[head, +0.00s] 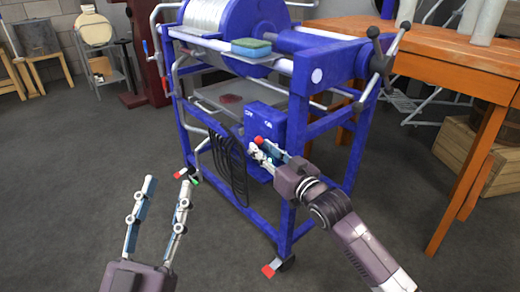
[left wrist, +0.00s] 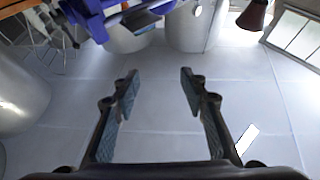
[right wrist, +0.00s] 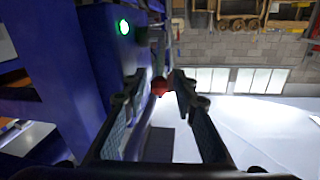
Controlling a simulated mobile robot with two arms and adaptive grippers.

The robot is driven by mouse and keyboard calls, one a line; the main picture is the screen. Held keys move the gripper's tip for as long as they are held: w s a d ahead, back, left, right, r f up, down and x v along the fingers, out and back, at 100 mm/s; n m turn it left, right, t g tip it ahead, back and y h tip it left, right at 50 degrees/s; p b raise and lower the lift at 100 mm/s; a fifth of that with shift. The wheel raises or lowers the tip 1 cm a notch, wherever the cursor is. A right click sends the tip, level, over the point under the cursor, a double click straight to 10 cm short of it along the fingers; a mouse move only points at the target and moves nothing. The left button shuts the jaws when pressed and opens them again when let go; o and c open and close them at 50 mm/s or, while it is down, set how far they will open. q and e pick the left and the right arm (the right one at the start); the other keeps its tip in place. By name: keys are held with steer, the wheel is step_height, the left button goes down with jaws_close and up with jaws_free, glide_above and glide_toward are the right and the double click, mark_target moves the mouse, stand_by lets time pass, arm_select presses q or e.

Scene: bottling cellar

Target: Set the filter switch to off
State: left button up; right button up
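The filter switch is on a blue control box (head: 264,122) on the blue machine frame, with small white OFF and ON labels on its face. A red knob (head: 259,140) shows beside my right gripper (head: 264,149) at the box. In the right wrist view the red knob (right wrist: 160,87) appears between the fingertips of my right gripper (right wrist: 158,85), which stand apart; I cannot tell whether they touch it. My left gripper (head: 167,184) is open and empty over the floor, away from the machine.
The blue wheeled frame carries a large drum (head: 222,22) and a blue-green sponge (head: 251,47). Dark hoses (head: 229,165) hang beside the control box. An orange table (head: 455,65) stands at the right, with a wooden crate (head: 470,155) under it. The floor at the front left is clear.

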arm_select(q)
steer(key=shift+s+a+r+t, duration=0.1)
steer(key=shift+s+r+t, duration=0.35)
steer(key=shift+r, duration=0.25)
steer(key=shift+s+r+t, duration=0.35)
steer(key=shift+s+r, duration=0.15)
steer(key=shift+r, duration=0.2)
arm_select(e)
steer(key=shift+x, duration=1)
jaws_close()
